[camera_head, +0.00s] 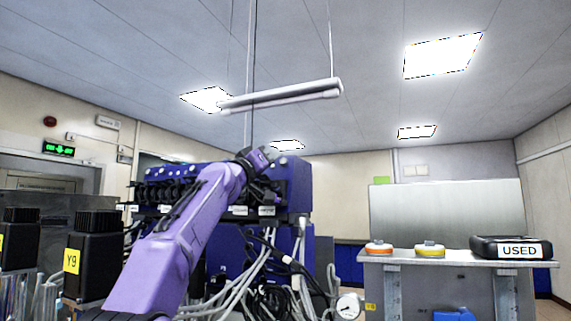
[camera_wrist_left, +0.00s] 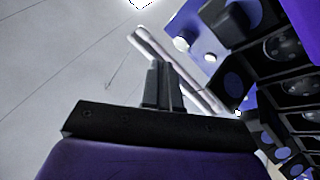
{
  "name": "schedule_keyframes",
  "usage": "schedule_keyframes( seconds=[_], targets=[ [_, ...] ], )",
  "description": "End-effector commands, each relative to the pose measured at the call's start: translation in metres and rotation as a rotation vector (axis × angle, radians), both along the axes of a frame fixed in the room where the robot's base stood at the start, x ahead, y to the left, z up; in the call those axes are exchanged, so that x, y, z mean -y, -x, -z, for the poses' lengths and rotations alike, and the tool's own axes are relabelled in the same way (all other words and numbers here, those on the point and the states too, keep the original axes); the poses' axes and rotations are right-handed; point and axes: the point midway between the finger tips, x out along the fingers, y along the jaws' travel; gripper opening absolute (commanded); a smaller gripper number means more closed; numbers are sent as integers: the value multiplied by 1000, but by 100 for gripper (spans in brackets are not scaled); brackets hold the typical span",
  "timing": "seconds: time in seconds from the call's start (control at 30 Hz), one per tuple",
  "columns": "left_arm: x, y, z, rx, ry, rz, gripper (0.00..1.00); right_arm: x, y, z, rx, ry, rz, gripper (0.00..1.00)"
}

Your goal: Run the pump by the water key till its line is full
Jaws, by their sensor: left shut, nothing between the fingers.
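My left arm reaches up from the bottom in the head view to a blue unit (camera_head: 290,190) with a row of black fittings (camera_head: 172,192) along its front. My left gripper (camera_head: 258,158) is at the unit's upper edge; its fingertips are hard to make out there. In the left wrist view my left gripper (camera_wrist_left: 162,66) is shut and empty. Black housings with round recesses (camera_wrist_left: 278,48) on a blue panel are to its right, apart from the fingers in the picture. I cannot tell which part is the water key. The pump's line and its filling cannot be made out. My right gripper is out of view.
Grey hoses and black cables (camera_head: 270,280) hang below the unit, with a round gauge (camera_head: 349,306). A black block marked Y9 (camera_head: 97,255) stands at left. A bench (camera_head: 460,259) at right bears an orange disc (camera_head: 379,248), a yellow disc (camera_head: 430,249) and a USED tray (camera_head: 511,247).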

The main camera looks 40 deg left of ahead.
Motion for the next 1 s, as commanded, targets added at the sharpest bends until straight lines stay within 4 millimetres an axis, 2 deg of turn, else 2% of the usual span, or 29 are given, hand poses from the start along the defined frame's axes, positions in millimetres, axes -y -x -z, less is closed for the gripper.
schedule_keyframes(
  seconds=[0.13, 0.6, 1.0],
  targets=[
    [2, 6, 0, 2, 0, 0, 0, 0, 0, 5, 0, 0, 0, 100],
    [17, 54, -14, 1, 0, 0, 0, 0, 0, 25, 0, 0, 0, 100],
    [18, 55, -16, 0, 0, 0, 0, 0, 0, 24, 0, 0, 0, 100]
  ],
)
